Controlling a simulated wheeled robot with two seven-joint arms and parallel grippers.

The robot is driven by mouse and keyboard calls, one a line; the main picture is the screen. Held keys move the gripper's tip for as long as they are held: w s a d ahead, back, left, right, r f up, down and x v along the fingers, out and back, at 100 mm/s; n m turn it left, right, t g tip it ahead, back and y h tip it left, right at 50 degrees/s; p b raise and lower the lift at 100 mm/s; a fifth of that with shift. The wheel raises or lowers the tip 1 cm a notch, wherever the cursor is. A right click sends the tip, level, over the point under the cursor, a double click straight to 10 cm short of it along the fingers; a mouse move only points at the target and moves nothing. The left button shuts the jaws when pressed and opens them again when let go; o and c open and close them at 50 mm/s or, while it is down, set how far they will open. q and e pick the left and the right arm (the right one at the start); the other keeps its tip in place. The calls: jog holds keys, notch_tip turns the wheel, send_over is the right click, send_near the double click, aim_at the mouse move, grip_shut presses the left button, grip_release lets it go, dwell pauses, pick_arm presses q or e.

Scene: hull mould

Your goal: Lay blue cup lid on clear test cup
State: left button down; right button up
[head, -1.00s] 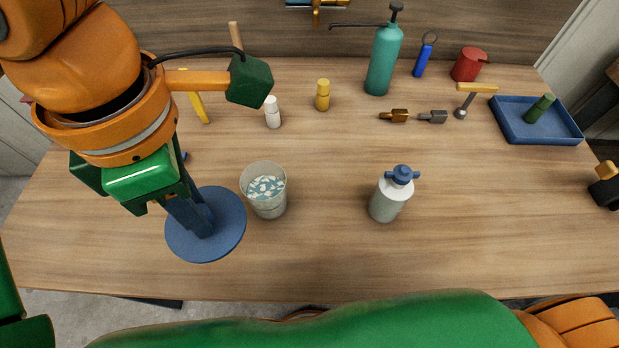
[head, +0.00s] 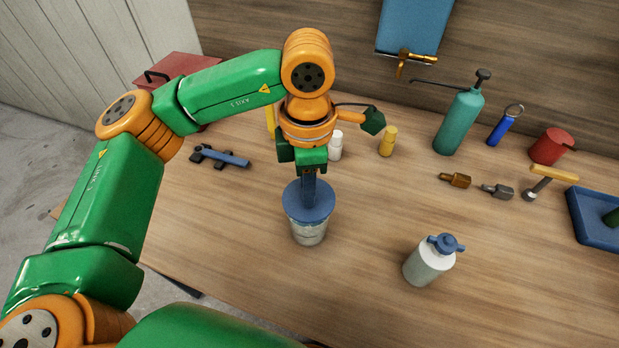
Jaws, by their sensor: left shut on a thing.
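The blue cup lid (head: 300,211) is a flat round disc with an upright handle. My left gripper (head: 311,172) points down and is shut on that handle. The clear test cup (head: 309,236) stands upright on the bench directly under the lid. The lid covers the cup's mouth from this view, so its contents are hidden. I cannot tell whether the lid rests on the rim or hovers just above it. My right gripper is not in view.
A grey bottle with a blue cap (head: 428,262) stands right of the cup. A white bottle (head: 335,146) and a yellow bottle (head: 388,141) stand behind it. A teal pump bottle (head: 459,122) is farther back. Bench between cup and grey bottle is clear.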

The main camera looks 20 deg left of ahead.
pick_arm(q)
jog(key=shift+f, duration=0.45)
jog(key=shift+f+b, duration=0.2)
jog(key=shift+b, duration=0.1)
jog(key=shift+f+b, duration=0.45)
jog(key=shift+b, duration=0.05)
jog(key=c, duration=0.7)
grip_release()
jog(key=shift+r, duration=0.1)
jog(key=shift+r, duration=0.1)
notch_tip(320, 180, up, 2)
jog(key=shift+w+p, duration=0.1)
jog(key=shift+p, duration=0.8)
notch_tip(320, 180, up, 5)
jog(key=shift+f+b, duration=0.1)
jog(key=shift+b, duration=0.2)
notch_tip(320, 180, up, 6)
jog(key=shift+r+p, duration=0.15)
jog(key=shift+p, duration=0.6)
